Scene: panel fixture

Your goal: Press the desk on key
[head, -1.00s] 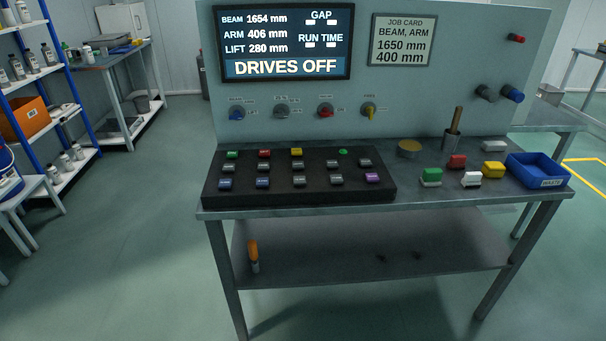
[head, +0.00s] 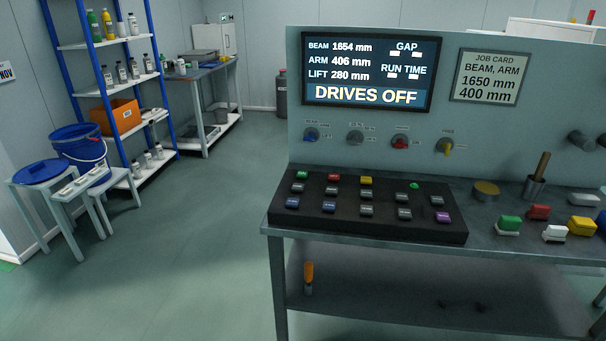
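A black key desk (head: 365,226) lies on the left part of the grey bench in the head view. It carries rows of small keys: a green key (head: 303,174), a red key (head: 333,177), a yellow key (head: 366,180), several grey and blue ones and a purple key (head: 442,217). A small bright green spot (head: 414,185) shows at its back right. The key labels are too small to read, so I cannot tell which is the desk on key. The screen (head: 368,72) above reads DRIVES OFF. Neither of my grippers is in view.
Knobs, including a yellow one (head: 446,148), line the panel. Right of the desk stand a brass disc (head: 486,189), a pot with a wooden handle (head: 536,186) and several coloured blocks. A shelf rack and stools (head: 45,199) stand left. The floor between is clear.

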